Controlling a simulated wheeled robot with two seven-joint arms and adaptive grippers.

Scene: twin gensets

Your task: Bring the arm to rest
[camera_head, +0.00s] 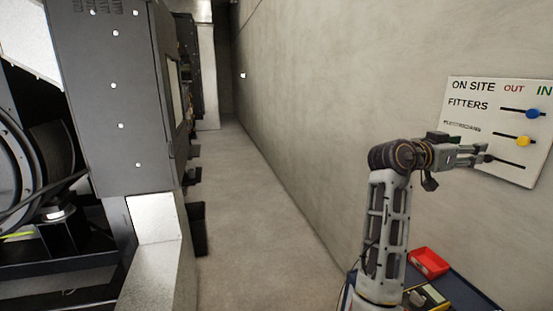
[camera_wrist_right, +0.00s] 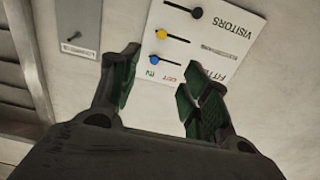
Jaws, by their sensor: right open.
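A white sign board (camera_head: 515,95) on the right wall reads ON SITE, FITTERS, OUT and IN. It has slots with a blue knob (camera_head: 533,114) and a yellow knob (camera_head: 523,141), both toward the IN side. My right gripper (camera_head: 488,153) is in front of the board's lower left part and hides some of it. In the right wrist view the board appears turned over, with a dark knob (camera_wrist_right: 196,12) at the OUT end of its slot. My right gripper (camera_wrist_right: 160,75) shows open there, with nothing between its fingers. My left gripper is not in view.
A red tray (camera_head: 428,262) and a yellow-and-black item (camera_head: 427,298) lie on a dark blue surface below my right arm. A grey genset cabinet (camera_head: 115,100) stands at left. The aisle floor (camera_head: 245,200) between it and the wall is clear. A grey plate (camera_wrist_right: 80,25) shows beside the board.

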